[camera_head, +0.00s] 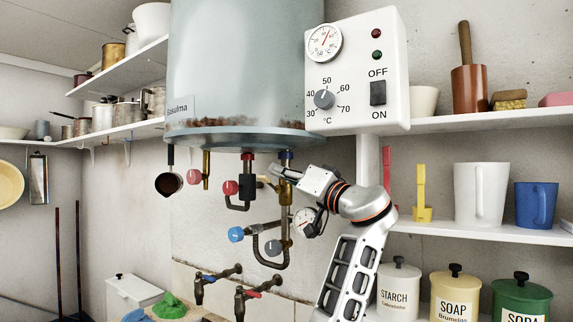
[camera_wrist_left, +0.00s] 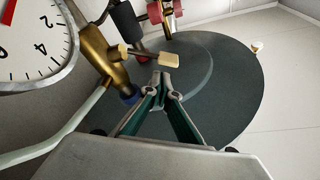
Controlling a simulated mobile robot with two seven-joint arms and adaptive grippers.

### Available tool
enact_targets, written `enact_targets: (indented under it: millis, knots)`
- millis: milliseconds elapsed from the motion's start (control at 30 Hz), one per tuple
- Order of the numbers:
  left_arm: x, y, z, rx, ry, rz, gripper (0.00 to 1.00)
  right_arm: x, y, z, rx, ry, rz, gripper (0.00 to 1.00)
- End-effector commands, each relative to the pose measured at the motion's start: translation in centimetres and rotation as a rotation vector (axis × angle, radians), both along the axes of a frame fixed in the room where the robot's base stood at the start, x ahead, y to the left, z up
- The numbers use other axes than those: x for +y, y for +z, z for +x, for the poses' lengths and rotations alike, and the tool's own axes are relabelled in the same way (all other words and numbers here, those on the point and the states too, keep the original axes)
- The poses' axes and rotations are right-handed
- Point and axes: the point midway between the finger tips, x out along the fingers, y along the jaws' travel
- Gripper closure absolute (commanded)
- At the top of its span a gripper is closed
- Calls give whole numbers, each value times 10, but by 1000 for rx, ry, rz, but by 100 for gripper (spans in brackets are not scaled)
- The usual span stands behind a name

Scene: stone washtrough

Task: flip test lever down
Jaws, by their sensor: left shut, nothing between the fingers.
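The test lever is a small stem with a cream tip (camera_wrist_left: 169,59) on the brass valve pipe (camera_wrist_left: 100,52) under the boiler. In the head view its cream tip (camera_head: 263,179) shows just left of the upright brass pipe (camera_head: 285,190), roughly level. My left gripper (camera_head: 274,170) reaches in from the right, just under the boiler, close to the lever. In the left wrist view the fingertips (camera_wrist_left: 160,82) are together and empty, close to the cream tip; I cannot tell whether they touch it. My right gripper is not in view.
The boiler (camera_head: 245,70) hangs just above my gripper. A pressure gauge (camera_head: 304,222), a red knob (camera_head: 231,188), a blue knob (camera_head: 236,234) and pipes crowd the space around it. The control box (camera_head: 355,70) is above right. Shelves with mugs stand on the right.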

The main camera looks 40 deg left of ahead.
Motion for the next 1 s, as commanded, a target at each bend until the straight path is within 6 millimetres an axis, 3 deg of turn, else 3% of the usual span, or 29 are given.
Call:
enact_targets:
  millis: [200,667,1000]
  knots:
    - [-1,-11,-7,-2,1,1,100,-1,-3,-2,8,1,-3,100]
    - [-1,-13,-8,-10,1,1,100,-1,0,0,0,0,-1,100]
    - [-2,-24,-9,-122,0,14,100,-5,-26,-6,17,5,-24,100]
